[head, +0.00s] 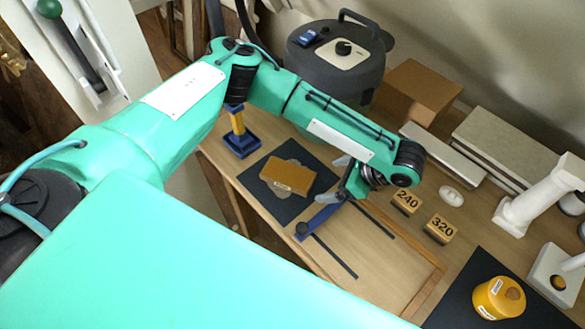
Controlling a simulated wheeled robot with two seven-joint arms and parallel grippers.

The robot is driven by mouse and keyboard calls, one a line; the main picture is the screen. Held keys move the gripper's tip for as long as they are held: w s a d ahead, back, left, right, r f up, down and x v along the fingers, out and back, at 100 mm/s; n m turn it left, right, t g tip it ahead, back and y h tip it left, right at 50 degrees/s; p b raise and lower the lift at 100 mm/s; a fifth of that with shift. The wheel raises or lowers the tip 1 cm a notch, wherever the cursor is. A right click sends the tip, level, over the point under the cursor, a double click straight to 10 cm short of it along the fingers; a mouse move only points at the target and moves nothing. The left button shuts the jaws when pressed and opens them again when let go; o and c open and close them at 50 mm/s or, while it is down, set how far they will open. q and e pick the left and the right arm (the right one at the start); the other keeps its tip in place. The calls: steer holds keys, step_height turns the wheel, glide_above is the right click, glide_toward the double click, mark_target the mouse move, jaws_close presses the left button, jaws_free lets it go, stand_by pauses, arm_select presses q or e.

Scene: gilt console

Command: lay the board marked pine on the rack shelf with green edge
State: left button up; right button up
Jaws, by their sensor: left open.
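I cannot make out a board marked pine or a rack shelf with a green edge in this view. My teal arm covers much of the left and lower picture. My right gripper does not show.
A dark grey machine (335,55) and a cardboard box (418,90) stand at the back. Blocks marked 240 (406,201) and 320 (440,228) sit right of the gripper. A yellow round piece (498,298) is on a dark mat. A shallow wooden tray (385,265) lies in front.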

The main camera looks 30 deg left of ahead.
arm_select(q)
steer(key=w+a, duration=0.1)
steer(key=p, duration=0.1)
glide_toward(293, 175)
steer(key=f, duration=0.1)
steer(key=a+f, duration=0.2)
steer(key=shift+s+y, duration=0.3)
steer(key=shift+s, duration=0.05)
steer(key=x, duration=0.1)
steer(key=p+x, duration=0.1)
steer(key=x, duration=0.1)
steer(key=p+x, duration=0.1)
steer(key=shift+w+a+f, duration=0.1)
steer(key=shift+w+a, duration=0.15)
steer(key=shift+a, duration=0.15)
steer(key=shift+a+f, duration=0.3)
steer(key=shift+f, duration=0.1)
steer(key=c, duration=1.2)
steer(key=shift+r, duration=0.1)
